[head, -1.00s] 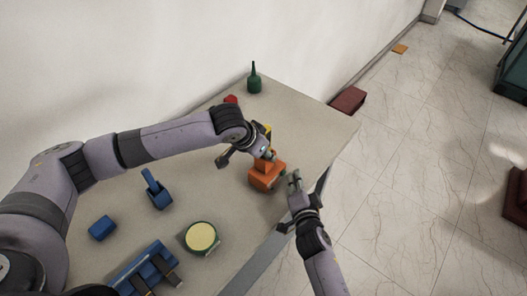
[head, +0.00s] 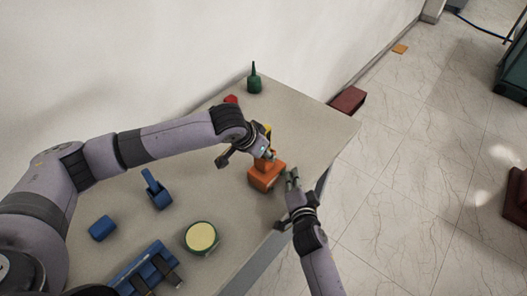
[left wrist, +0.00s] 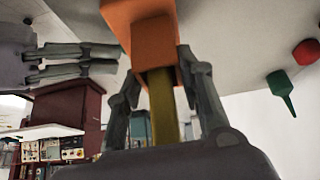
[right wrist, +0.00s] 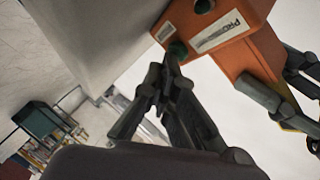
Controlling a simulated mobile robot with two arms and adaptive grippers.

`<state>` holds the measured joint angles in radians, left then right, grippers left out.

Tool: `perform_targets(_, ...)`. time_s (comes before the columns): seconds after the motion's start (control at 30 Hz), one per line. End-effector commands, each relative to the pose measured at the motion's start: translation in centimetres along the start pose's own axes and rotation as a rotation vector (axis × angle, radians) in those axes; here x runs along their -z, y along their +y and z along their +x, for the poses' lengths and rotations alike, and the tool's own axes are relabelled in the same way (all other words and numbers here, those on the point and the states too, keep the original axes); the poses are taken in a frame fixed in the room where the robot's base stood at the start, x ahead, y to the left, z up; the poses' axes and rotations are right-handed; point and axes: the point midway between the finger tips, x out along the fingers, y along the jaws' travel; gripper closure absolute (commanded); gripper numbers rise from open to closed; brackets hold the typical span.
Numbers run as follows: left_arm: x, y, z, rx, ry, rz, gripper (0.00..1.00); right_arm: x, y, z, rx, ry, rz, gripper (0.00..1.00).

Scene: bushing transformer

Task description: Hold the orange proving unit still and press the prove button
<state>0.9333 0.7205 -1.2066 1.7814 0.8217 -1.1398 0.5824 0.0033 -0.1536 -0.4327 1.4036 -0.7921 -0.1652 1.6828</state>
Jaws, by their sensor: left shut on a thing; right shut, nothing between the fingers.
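The orange proving unit (head: 266,178) stands on the table near its right edge. My left gripper (head: 264,153) is shut on its upper part; in the left wrist view the fingers (left wrist: 163,90) flank the orange body (left wrist: 145,35) and a yellow piece below it. My right gripper (head: 291,174) is shut and empty, just right of the unit.
A green bottle (head: 254,80) and a red item (head: 231,99) stand at the back. Blue items (head: 102,228), a blue holder (head: 160,195) and a round pale-yellow dish (head: 201,237) lie left and front. A wall borders the table behind; open floor lies right.

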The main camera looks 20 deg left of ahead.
Motion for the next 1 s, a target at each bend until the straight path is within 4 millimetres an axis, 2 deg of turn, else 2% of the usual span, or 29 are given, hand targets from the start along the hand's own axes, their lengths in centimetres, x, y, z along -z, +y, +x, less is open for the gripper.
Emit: perform_targets(1.0,0.06,0.10,-0.03,-0.002,0.002,0.001,1.00,0.44,0.45,-0.68,0.001,0.000,0.000,1.00)
